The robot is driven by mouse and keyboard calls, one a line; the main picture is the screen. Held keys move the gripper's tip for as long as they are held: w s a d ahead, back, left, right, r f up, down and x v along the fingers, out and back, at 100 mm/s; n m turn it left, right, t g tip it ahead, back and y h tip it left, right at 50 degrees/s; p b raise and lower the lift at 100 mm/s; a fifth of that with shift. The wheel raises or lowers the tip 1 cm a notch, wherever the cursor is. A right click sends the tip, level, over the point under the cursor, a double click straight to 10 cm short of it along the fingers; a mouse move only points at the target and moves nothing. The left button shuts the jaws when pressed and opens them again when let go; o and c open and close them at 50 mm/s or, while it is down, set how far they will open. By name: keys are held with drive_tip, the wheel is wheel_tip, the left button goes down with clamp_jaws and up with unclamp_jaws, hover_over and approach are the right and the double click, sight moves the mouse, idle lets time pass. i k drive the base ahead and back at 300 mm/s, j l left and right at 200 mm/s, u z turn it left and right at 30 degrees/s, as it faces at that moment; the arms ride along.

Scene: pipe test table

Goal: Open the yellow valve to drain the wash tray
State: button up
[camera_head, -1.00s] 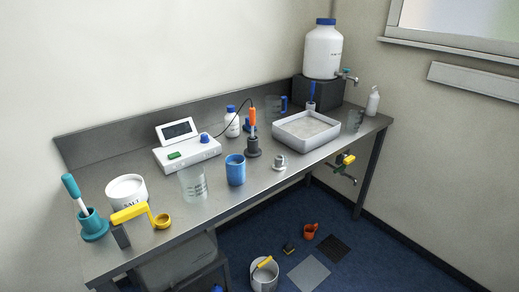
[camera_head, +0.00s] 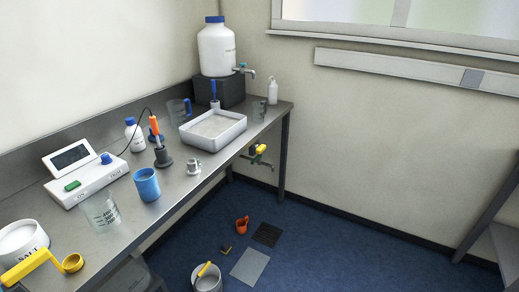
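The wash tray (camera_head: 213,143) is a white rectangular tray near the far end of the steel bench. The yellow valve (camera_head: 261,149) is a small yellow handle on a metal tap below the bench's front edge, right of the tray. The tap's spout hangs just under the handle, over the floor. Whether the valve is open or closed cannot be made out at this size. My gripper does not show in this view.
The steel bench (camera_head: 164,210) holds a blue cup (camera_head: 147,184), a glass beaker (camera_head: 101,211) and a white meter (camera_head: 88,179). The right-hand blue floor (camera_head: 350,250) is clear. A shelf (camera_head: 490,235) stands far right.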

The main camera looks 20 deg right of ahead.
sight(258, 149)
drive_tip(key=i+l, duration=0.3)
drive_tip(key=l, duration=0.15)
drive_tip(key=i+l, duration=0.35)
drive_tip(key=l, duration=0.15)
drive_tip(key=i+l, duration=0.3)
drive_tip(key=l, duration=0.15)
drive_tip(key=i+l, duration=0.35)
drive_tip(key=l, duration=0.15)
drive_tip(key=i+l, duration=0.3)
drive_tip(key=l, duration=0.15)
drive_tip(key=i+l, duration=0.35)
drive_tip(key=l+u, duration=0.05)
drive_tip(key=l, duration=0.05)
